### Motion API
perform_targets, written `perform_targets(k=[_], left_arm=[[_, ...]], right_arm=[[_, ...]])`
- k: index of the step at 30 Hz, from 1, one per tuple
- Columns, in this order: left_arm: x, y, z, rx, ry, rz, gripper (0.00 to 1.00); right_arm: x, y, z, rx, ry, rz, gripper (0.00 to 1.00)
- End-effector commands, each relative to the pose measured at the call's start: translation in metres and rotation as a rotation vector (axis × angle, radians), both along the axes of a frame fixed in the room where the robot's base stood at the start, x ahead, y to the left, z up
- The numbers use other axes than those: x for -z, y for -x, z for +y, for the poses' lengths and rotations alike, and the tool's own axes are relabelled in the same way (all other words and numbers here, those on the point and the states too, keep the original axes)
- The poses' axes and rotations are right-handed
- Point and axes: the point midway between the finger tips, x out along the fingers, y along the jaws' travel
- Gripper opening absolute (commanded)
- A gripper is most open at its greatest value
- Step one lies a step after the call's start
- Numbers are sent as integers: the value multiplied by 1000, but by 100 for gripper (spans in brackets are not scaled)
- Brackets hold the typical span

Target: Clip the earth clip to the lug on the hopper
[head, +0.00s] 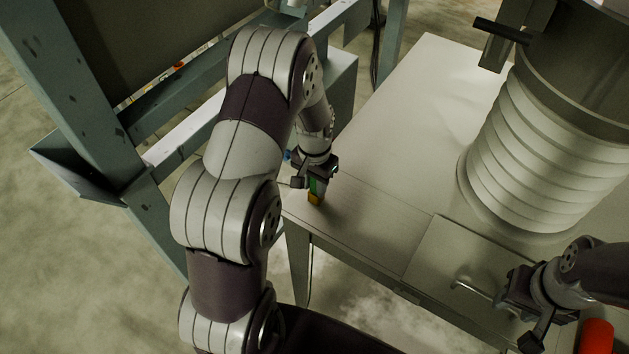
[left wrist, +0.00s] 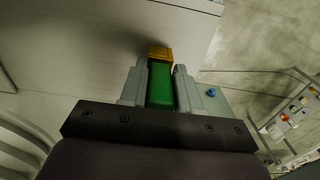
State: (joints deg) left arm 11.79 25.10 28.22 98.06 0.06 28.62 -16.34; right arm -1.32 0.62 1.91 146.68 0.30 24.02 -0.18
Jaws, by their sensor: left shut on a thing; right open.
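My left gripper (head: 316,182) is shut on the earth clip, a green body with a yellow end (head: 316,198). The clip also shows in the left wrist view (left wrist: 161,88), upright between the two grey fingers, yellow end outward. The gripper holds it over the near left corner of the hopper's pale flat top (head: 400,130); whether the clip touches that top I cannot tell. I cannot make out the lug in either view. My right gripper (head: 522,308) is open and empty, near the hatch handle at the lower right.
A ribbed pale sleeve (head: 530,150) stands on the top at the right. A hatch panel with a handle (head: 472,288) lies in front. A blue-grey steel frame (head: 85,120) rises at the left. A red cylinder (head: 597,337) is at the lower right corner.

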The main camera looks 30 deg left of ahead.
Motion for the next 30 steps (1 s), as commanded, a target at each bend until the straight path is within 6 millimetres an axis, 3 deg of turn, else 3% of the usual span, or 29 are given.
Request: perform_targets(k=[1, 2, 4, 5, 13, 16, 24, 30], left_arm=[[-1, -1, 0, 0, -1, -3, 0], [-1, -1, 0, 0, -1, -4, 35], [-1, -1, 0, 0, -1, -4, 58], [-1, -1, 0, 0, -1, -3, 61], [-1, -1, 0, 0, -1, -2, 61], [-10, -2, 0, 0, -2, -5, 61], [-79, -1, 0, 0, -2, -9, 61], [-118, -1, 0, 0, -1, -4, 61]], right_arm=[[0, 0, 0, 0, 0, 0, 43], [0, 0, 0, 0, 0, 0, 43], [0, 0, 0, 0, 0, 0, 43], [0, 0, 0, 0, 0, 0, 43], [1, 0, 0, 0, 0, 0, 43], [6, 0, 0, 0, 0, 0, 43], [31, 0, 0, 0, 0, 0, 43], [37, 0, 0, 0, 0, 0, 43]])
